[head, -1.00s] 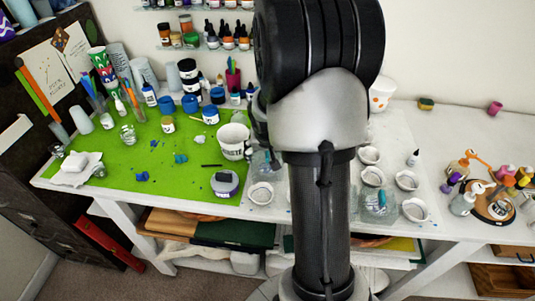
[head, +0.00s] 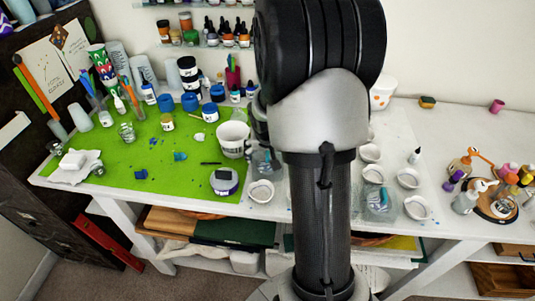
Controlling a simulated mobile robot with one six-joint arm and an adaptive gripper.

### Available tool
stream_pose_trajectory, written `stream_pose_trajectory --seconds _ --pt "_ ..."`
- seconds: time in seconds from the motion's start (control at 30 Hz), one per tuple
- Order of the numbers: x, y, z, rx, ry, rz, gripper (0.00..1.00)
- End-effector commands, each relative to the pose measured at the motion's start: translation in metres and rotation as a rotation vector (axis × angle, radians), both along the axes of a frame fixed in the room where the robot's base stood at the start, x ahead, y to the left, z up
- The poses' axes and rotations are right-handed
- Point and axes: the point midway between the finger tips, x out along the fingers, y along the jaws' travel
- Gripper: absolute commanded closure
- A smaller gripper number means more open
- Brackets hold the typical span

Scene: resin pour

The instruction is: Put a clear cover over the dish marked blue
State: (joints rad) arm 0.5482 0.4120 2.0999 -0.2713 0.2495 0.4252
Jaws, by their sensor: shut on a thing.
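Several small white dishes stand on the white table around my arm, among them one at its left (head: 260,191) and others at its right (head: 416,208) (head: 408,179). A clear, see-through vessel with something blue-grey in it (head: 378,203) stands among the right-hand dishes. Another clear, bluish shape (head: 264,160) shows just left of my arm, partly hidden. I cannot tell whether either is a cover, or which dish carries the blue mark. My gripper is hidden behind my own arm, which blocks the middle of the head view.
A green mat (head: 125,170) holds a white tub (head: 233,139), a round lidded jar (head: 224,181), a small clear jar (head: 127,132) and blue-capped pots. A round board with bottles (head: 495,208) is at the right. The table's back right is mostly clear.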

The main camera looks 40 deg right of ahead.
Motion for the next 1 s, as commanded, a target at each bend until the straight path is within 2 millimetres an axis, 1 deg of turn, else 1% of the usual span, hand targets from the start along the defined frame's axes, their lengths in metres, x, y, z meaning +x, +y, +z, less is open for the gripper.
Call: stream_pose_trajectory --seconds 0.43,0.47,0.5,0.73,1.0 --pt "0.0001 -0.0001 -0.0009 -0.001 -0.001 0.000 0.43" --pt "0.0001 -0.0001 -0.0009 -0.001 -0.001 0.000 0.18" --pt "0.0001 -0.0001 -0.0009 -0.001 -0.001 0.000 0.15" --pt "0.0001 -0.0001 -0.0010 -0.001 -0.001 0.000 0.00" --pt "0.0001 -0.0001 -0.0011 0.000 0.000 0.000 0.00"
